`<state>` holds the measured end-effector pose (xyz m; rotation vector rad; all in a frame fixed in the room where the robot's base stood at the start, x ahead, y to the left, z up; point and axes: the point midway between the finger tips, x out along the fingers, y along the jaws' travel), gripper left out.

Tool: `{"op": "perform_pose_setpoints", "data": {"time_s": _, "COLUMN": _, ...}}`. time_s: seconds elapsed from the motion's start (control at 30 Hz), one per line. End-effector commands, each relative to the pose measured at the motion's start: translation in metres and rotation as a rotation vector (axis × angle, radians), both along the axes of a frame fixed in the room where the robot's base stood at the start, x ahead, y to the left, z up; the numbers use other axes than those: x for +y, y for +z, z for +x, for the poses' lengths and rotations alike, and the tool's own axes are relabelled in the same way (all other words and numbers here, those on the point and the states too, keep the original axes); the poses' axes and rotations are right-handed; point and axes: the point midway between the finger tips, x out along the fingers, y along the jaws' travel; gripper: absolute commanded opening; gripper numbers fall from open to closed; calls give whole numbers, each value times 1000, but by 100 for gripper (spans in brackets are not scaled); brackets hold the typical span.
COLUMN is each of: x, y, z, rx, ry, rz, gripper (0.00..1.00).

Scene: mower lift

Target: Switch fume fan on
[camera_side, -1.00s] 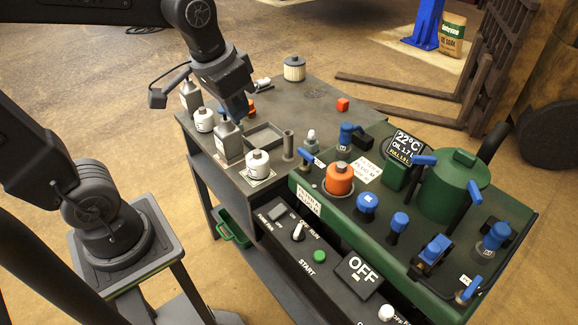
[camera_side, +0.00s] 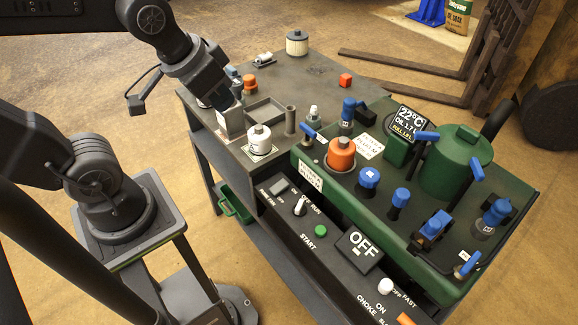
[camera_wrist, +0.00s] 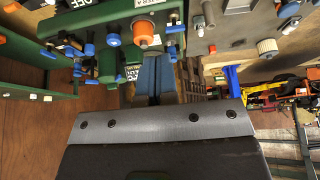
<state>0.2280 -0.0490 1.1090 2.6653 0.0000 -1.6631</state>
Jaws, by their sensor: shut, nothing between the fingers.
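The fume fan switch (camera_side: 279,186) is a small grey rocker at the left end of the dark control panel on the bench's front, beside the small "FUME FAN" lettering. I cannot tell which way it is tipped. My gripper (camera_side: 236,92) is shut and empty in the side view. It is up and left of the switch in the picture, over the left part of the bench near the grey bottle. The wrist view shows its blue fingers (camera_wrist: 155,78) together; I cannot make out the fan switch there.
The panel also has a rotary knob (camera_side: 301,205), a green start button (camera_side: 320,230) and an "OFF" sign (camera_side: 360,245). The green machine (camera_side: 455,165) with blue-handled parts fills the right.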

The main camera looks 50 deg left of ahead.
Motion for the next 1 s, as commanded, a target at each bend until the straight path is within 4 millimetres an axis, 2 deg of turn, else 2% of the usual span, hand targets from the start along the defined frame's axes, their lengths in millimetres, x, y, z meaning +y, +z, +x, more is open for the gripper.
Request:
{"op": "perform_pose_setpoints", "data": {"time_s": 0.27, "x": 0, "y": -49, "z": 53, "rx": 100, "ry": 0, "rz": 0, "gripper": 0}}
{"op": "perform_pose_setpoints", "data": {"time_s": 0.5, "x": 0, "y": -106, "z": 89, "rx": 176, "ry": 0, "rz": 0, "gripper": 0}}
{"op": "perform_pose_setpoints", "data": {"time_s": 0.7, "x": 0, "y": -150, "z": 105, "rx": 223, "ry": 0, "rz": 0, "gripper": 0}}
{"op": "perform_pose_setpoints", "data": {"time_s": 0.8, "x": 0, "y": -164, "z": 109, "rx": 236, "ry": 0, "rz": 0, "gripper": 0}}
{"op": "perform_pose_setpoints", "data": {"time_s": 1.0, "x": 0, "y": -175, "z": 112, "rx": 245, "ry": 0, "rz": 0, "gripper": 0}}
